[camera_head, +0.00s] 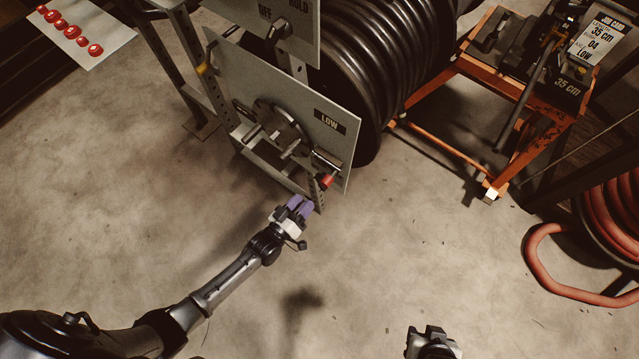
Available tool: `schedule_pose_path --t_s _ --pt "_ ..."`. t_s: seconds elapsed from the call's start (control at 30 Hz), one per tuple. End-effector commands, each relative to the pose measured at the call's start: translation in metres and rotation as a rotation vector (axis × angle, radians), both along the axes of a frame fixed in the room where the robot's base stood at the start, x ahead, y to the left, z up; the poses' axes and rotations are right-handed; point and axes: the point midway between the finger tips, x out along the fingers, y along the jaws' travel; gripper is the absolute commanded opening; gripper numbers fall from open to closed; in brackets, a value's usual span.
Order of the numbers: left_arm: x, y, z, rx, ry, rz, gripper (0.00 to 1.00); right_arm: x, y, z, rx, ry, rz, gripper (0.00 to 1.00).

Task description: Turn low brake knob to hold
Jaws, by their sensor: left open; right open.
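A grey upper panel (305,50) carries the words OFF and HOLD, with a dark knob (281,31) between and below them. The top of this panel is cut off, and I cannot tell exactly where the knob points. A lower grey panel (240,75) bears a LOW label (330,121), a round hub with bars (279,124) and a red-ended handle (326,181). My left gripper (300,205), with purple fingers, is open and empty just below the lower panel's bottom corner, apart from the knob. My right gripper (432,338) is open and empty at the bottom edge.
A large black hose reel (375,60) stands behind the panels. An orange cart (545,125) with a crimping tool and a 35 cm sign is at upper right. Red hose (560,285) lies at right. A sheet with red items (75,30) is upper left. The floor in front is clear.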

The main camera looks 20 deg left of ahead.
Motion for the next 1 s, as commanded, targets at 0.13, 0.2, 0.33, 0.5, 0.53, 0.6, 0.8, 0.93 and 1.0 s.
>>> schedule_pose_path --t_s 0.13,0.2,0.33,0.5,0.53,0.6,0.8,0.93,1.0 --pt "0.029 -0.008 -0.003 0.000 -0.001 0.001 0.41 0.000 0.001 -0.014 0.002 -0.001 -0.002 0.43" --pt "0.040 -0.011 -0.003 0.000 -0.002 0.000 0.41 0.000 0.001 -0.019 0.003 -0.001 -0.002 0.43" --pt "0.058 -0.016 -0.002 0.001 -0.001 0.001 0.41 0.000 0.002 -0.025 0.007 0.000 -0.004 0.43" --pt "0.074 -0.020 -0.002 0.001 0.000 0.000 0.41 0.000 0.003 -0.031 0.010 -0.001 -0.006 0.43" --pt "0.076 -0.021 -0.001 0.001 0.000 0.000 0.41 0.000 0.003 -0.032 0.011 0.000 -0.007 0.43" --pt "0.080 -0.022 -0.001 0.001 0.001 0.000 0.41 0.000 0.003 -0.033 0.011 0.000 -0.007 0.43" --pt "0.083 -0.023 0.000 0.002 0.002 0.000 0.41 0.000 0.003 -0.034 0.010 -0.001 -0.007 0.43" --pt "0.083 -0.023 0.000 0.002 0.002 0.000 0.41 0.000 0.003 -0.034 0.008 -0.001 -0.006 0.43" --pt "0.083 -0.023 0.000 0.002 0.002 0.000 0.41 0.000 0.002 -0.034 0.007 0.000 -0.005 0.43"
